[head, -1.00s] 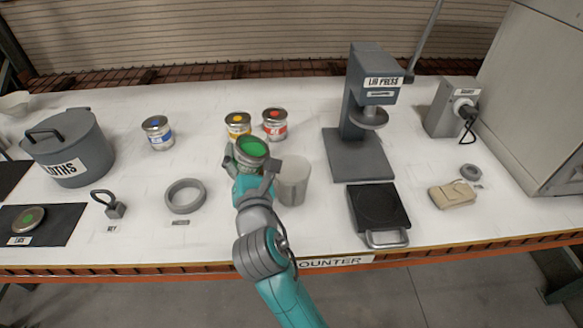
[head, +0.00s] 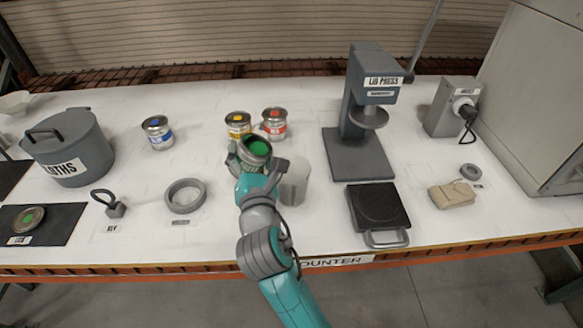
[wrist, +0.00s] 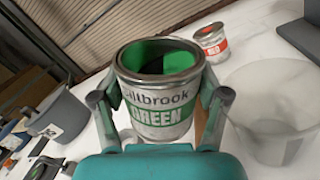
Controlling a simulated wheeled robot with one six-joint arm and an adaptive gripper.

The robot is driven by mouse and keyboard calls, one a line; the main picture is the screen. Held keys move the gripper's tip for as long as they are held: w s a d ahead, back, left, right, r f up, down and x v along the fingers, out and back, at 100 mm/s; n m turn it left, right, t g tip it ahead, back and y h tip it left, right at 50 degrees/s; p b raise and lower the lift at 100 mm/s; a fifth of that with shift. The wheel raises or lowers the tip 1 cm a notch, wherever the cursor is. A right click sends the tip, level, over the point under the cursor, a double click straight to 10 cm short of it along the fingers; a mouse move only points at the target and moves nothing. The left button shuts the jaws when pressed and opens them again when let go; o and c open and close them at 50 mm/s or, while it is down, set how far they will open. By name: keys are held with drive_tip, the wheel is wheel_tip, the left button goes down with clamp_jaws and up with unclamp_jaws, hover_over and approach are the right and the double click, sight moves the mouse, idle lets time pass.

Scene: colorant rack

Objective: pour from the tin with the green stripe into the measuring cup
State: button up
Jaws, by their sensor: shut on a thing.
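The tin with the green stripe (wrist: 158,95) is open at the top, with green paint inside; the paint also shows in the head view (head: 258,148). My gripper (head: 258,160) is shut on this tin, one finger on each side of it in the wrist view (wrist: 160,108). The tin looks slightly tilted and is held above the counter. The measuring cup (head: 295,182) is a translucent cup just right of my gripper, partly hidden by it. In the wrist view the cup (wrist: 268,105) is right of the tin and apart from it.
A yellow tin (head: 238,121) and a red tin (head: 275,124) stand behind my gripper. A blue tin (head: 158,132) stands farther left. The lid press (head: 360,155) and a black plate (head: 378,208) are to the right.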

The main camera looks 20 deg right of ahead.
sight(260, 145)
drive_tip(key=shift+s+d+r+m, duration=0.2)
drive_tip(key=shift+d+r+m, duration=0.2)
drive_tip(key=shift+d+m, duration=0.4)
idle(1.0)
drive_tip(key=shift+d+r+m, duration=0.1)
drive_tip(key=shift+r+m, duration=0.2)
drive_tip(key=shift+m, duration=0.8)
idle(0.8)
drive_tip(key=shift+s+r+m+h+p, duration=0.1)
drive_tip(key=shift+r+m+h+p, duration=0.25)
drive_tip(key=shift+m, duration=0.45)
drive_tip(key=shift+r+m+h+p, duration=0.2)
drive_tip(key=shift+m+p, duration=0.25)
drive_tip(key=shift+m, duration=0.35)
idle(1.9)
drive_tip(key=n, duration=0.1)
drive_tip(key=f+n, duration=0.1)
drive_tip(key=shift+n+y, duration=0.35)
drive_tip(key=shift+n, duration=0.05)
